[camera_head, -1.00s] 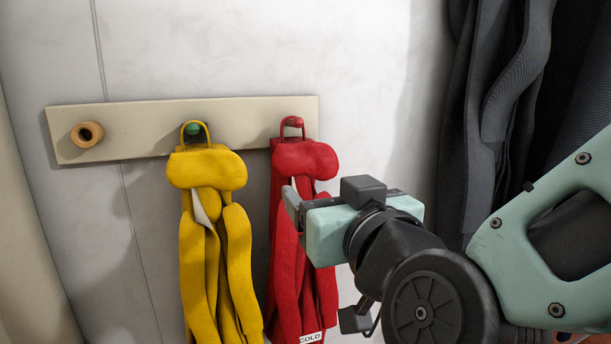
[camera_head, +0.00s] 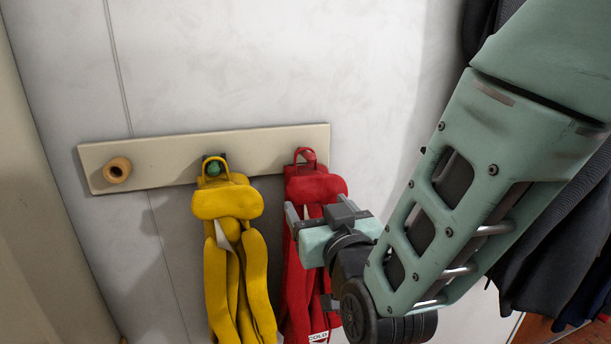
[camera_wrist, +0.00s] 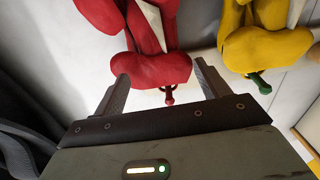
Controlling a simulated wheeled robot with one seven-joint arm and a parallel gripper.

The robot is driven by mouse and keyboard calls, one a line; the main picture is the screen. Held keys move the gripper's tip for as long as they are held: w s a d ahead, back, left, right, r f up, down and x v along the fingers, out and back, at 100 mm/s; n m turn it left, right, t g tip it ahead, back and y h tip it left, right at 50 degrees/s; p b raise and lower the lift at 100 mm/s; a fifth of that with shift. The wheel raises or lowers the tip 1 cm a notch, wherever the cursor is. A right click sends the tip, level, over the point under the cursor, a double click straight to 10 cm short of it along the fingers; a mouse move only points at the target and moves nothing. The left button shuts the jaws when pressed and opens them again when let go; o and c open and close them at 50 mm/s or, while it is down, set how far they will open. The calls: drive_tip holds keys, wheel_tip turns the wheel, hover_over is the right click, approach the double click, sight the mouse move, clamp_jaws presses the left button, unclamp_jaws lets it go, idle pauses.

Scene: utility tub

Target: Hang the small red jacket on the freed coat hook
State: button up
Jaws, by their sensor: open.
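The small red jacket (camera_head: 316,187) hangs by its loop on the red peg (camera_head: 307,156) at the right end of a cream board. The wooden peg (camera_head: 118,169) at the left end is bare. My gripper (camera_head: 292,220) is open at the jacket's upper part, just below its collar. In the wrist view, my gripper (camera_wrist: 165,85) has its fingers spread, with the jacket's collar (camera_wrist: 150,68) and loop showing between and beyond them. I cannot tell whether the fingers touch the cloth. The arm hides part of the jacket's right side.
A yellow jacket (camera_head: 227,199) hangs on the green peg (camera_head: 213,168) in the middle, close to the red one. The cream board (camera_head: 165,160) is on a pale wall. Dark clothes (camera_head: 560,240) hang at the right behind my arm. The wall around the bare peg is clear.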

sight(310, 194)
drive_tip(key=p+x, duration=0.2)
drive_tip(key=x, duration=0.6)
drive_tip(key=shift+s, duration=0.1)
drive_tip(key=c, duration=1.3)
